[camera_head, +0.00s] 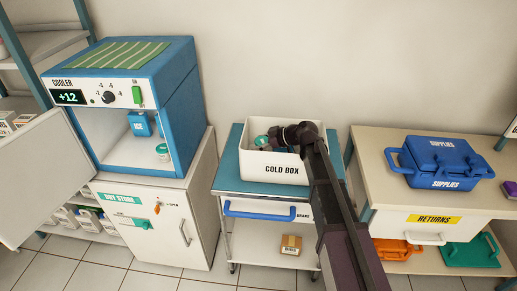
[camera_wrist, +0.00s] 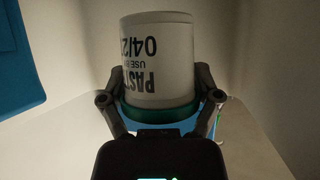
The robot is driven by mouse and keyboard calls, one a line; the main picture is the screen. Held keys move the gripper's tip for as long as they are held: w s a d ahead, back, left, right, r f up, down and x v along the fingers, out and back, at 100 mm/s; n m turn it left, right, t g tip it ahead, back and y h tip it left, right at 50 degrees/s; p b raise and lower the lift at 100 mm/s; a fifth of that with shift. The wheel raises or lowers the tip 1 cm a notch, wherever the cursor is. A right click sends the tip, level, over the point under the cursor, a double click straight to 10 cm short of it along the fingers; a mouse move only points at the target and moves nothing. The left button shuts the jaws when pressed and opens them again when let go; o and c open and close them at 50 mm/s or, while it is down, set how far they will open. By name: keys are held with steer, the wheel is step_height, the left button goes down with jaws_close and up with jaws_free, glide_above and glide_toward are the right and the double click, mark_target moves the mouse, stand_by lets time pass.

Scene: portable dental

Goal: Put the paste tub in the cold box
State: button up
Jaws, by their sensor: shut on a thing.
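The paste tub (camera_wrist: 157,62) is white with a green lid and dark print. In the wrist view my gripper (camera_wrist: 154,88) is shut on it near the lid, and the label reads upside down. The white cold box (camera_head: 254,167) stands open on a teal-topped cart, its name on the front. In the head view my gripper (camera_head: 285,137) is at the box's opening, partly hidden by my arm and the front wall. A teal-lidded tub (camera_head: 262,141) shows at the box's left; I cannot tell whether it is the held one.
An open cooler (camera_head: 124,190) at left reads +12 and holds a blue pack (camera_head: 141,124) and a small tub (camera_head: 162,152). A blue supplies case (camera_head: 437,160) sits on the right-hand counter. The cart (camera_head: 228,177) has a little bare top left of the box.

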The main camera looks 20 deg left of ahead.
steer(key=shift+f+b, duration=0.7)
steer(key=shift+f, duration=0.2)
steer(key=o, duration=1)
steer(key=shift+c, duration=0.2)
steer(key=shift+r, duration=0.25)
steer(key=shift+r+p, duration=0.45)
steer(key=shift+p, duration=0.25)
steer(key=shift+d+r+p, duration=0.25)
steer(key=shift+d+p, duration=0.05)
steer(key=shift+d, duration=0.05)
steer(key=p+v, duration=0.3)
steer(key=v, duration=0.3)
steer(key=shift+d, duration=0.35)
